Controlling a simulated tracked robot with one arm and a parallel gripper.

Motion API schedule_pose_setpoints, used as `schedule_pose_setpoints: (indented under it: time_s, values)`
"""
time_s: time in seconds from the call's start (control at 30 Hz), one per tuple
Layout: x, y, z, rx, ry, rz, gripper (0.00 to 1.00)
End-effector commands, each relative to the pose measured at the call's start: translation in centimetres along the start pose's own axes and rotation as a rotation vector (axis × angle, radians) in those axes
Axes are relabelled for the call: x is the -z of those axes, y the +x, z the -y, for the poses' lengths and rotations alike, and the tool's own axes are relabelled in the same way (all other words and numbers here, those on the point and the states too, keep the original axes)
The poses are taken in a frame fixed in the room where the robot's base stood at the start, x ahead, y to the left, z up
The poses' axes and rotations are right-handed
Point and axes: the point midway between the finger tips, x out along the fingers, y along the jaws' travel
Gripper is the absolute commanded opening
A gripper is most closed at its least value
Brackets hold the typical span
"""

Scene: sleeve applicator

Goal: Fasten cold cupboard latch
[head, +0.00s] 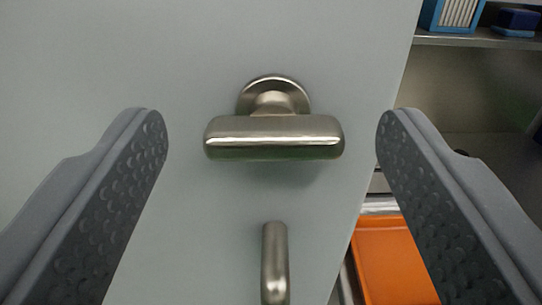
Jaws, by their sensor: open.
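The cupboard door (190,60) is a pale grey panel filling the left and middle of the view. A brushed-metal latch handle (274,137) lies horizontally on it, on a round base (274,92). My gripper (272,125) is wide open, one finger left and one right of the latch handle. Neither finger appears to touch it. A second metal handle (274,262) points vertically below, its lower end near the bottom edge of the picture.
Right of the door's edge, the inside of a cupboard shows, with a metal shelf (475,38) holding blue boxes (452,14). An orange tray (392,262) lies lower right, partly hidden by my right finger. The door surface around the latch is clear.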

Motion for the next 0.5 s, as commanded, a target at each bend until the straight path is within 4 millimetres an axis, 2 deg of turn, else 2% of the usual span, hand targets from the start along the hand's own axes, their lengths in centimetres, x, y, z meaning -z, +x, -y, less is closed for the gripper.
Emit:
schedule_pose_setpoints:
  time_s: [0.5]
  values:
    - [0.0,-7.3,0.0,-0.001,0.0,-0.002,0.65]
